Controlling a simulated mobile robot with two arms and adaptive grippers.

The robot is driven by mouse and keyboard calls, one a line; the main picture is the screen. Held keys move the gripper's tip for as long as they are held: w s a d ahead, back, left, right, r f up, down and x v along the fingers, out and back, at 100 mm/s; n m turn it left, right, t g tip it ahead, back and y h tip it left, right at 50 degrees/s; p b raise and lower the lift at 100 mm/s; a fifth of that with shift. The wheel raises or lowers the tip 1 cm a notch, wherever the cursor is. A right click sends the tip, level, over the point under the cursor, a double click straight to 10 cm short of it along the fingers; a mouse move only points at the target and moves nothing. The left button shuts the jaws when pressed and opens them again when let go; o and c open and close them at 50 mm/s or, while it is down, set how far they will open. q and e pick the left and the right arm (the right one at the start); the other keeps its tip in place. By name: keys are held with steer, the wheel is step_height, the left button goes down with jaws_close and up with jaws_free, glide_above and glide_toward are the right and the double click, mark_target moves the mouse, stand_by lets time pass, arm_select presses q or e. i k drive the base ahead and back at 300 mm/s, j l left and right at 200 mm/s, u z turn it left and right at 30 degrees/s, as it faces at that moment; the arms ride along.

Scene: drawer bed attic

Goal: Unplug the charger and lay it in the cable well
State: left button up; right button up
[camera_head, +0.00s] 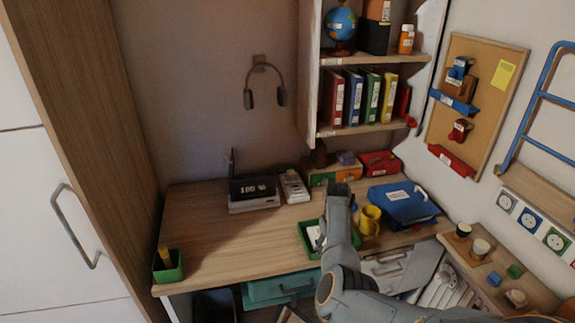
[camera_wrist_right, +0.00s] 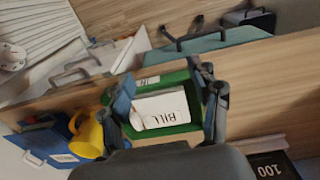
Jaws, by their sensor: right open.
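I cannot make out a charger or a cable well for certain. Several wall sockets with coloured frames (camera_head: 528,219) are on the right wall, and no plug clearly shows in them. My right gripper (camera_head: 338,190) reaches in from the lower right and is above the desk, over a green tray (camera_head: 307,240). In the right wrist view, my right gripper (camera_wrist_right: 168,100) is open, its fingers either side of a white "BILL" paper (camera_wrist_right: 160,108) in the green tray (camera_wrist_right: 176,76). I cannot tell whether they touch it. My left gripper is not in view.
A dark device (camera_head: 253,187) and white device (camera_head: 294,187) are at the back. A small shelf (camera_head: 483,268) holds several knobs. The desk's left middle (camera_head: 215,235) is clear.

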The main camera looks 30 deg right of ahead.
mark_target(290, 174)
steer(key=i+l, duration=0.2)
steer(key=i, duration=0.2)
steer(key=i+l, duration=0.2)
steer(key=i, duration=0.2)
steer(key=i+l, duration=0.15)
steer(key=i, duration=0.25)
steer(key=i+l, duration=0.2)
steer(key=i, duration=0.2)
